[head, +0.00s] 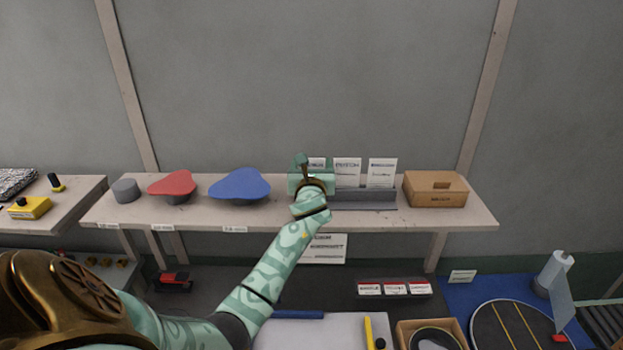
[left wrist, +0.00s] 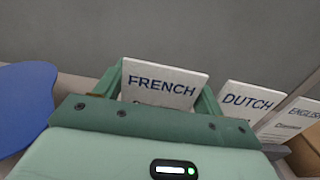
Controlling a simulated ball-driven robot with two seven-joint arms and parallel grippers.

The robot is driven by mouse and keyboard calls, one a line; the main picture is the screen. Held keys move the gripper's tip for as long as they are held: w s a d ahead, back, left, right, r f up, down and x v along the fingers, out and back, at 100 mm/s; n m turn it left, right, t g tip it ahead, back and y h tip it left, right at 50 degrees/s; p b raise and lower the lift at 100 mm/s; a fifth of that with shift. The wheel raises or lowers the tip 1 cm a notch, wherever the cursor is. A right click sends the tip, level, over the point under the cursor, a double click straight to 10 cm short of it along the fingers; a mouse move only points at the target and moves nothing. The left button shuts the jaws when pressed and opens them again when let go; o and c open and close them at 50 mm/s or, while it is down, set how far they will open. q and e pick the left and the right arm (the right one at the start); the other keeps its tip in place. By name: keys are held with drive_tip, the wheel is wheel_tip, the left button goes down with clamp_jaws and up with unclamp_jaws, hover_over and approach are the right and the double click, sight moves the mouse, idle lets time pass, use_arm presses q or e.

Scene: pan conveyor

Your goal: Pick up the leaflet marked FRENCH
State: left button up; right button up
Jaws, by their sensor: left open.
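The white leaflet marked FRENCH (left wrist: 163,84) stands upright between the two fingers of my left gripper (left wrist: 162,86) in the left wrist view. The gripper is open, with a finger on each side of the leaflet; its lower part is hidden behind the gripper body. In the head view my left gripper (head: 311,170) is at the left end of the grey leaflet rack (head: 365,201) and covers most of that leaflet. The leaflet marked DUTCH (left wrist: 247,102) and the one marked ENGLISH (left wrist: 290,125) stand to its right. My right gripper is not in view.
A blue rounded piece (head: 240,184), a red one (head: 173,184) and a grey cylinder (head: 125,190) sit left of the rack on the shelf (head: 275,217). A brown box (head: 435,190) stands right of it. A grey wall is behind.

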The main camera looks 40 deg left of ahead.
use_arm(q)
drive_tip(key=shift+s, duration=0.1)
drive_tip(key=c, duration=0.6)
